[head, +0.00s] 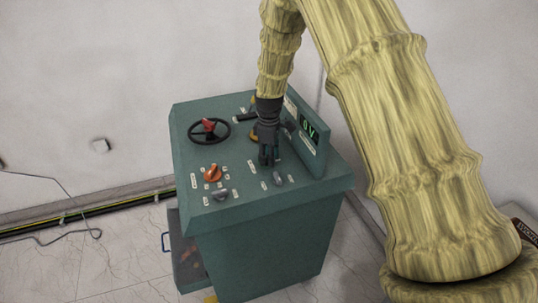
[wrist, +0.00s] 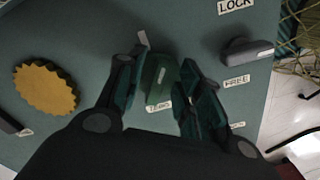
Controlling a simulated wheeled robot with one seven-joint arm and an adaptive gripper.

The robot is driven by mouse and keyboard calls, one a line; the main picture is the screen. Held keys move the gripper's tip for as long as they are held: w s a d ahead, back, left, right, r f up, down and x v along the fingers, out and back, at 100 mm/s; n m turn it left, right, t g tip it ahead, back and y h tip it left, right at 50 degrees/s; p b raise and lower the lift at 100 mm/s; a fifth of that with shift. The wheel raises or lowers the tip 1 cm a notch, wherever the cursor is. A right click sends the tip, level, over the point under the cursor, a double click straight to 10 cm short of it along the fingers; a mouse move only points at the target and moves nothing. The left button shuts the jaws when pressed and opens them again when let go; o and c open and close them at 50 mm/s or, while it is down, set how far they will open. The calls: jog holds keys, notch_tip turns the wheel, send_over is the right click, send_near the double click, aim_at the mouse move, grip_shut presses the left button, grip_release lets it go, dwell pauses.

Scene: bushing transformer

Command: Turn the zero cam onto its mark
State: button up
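The zero cam (wrist: 158,76) appears to be the dark green raised piece in the wrist view, with a small label (wrist: 159,106) beneath it that seems to read ZERO. A short white line (wrist: 142,38) lies on the panel just above it. My gripper (wrist: 160,70) points down at the panel with one finger on each side of the cam. The fingers stand apart, with narrow gaps; I cannot tell whether either touches. In the head view my gripper (head: 268,160) is low over the green console top (head: 240,178) and hides the cam.
A yellow toothed dial (wrist: 45,88) is left of my gripper. A grey lever knob (wrist: 246,51) sits right, between LOCK and FREE labels. The console also has a black handwheel (head: 209,131), an orange knob (head: 212,173) and an upright display (head: 309,132) reading 0 V.

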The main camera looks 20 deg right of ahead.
grip_shut()
jog(key=shift+w, duration=0.1)
jog(key=n, duration=0.4)
jog(key=shift+w+d, duration=0.1)
jog(key=shift+w, duration=0.05)
jog(key=shift+w+n, duration=0.15)
jog(key=shift+n, duration=1.25)
grip_release()
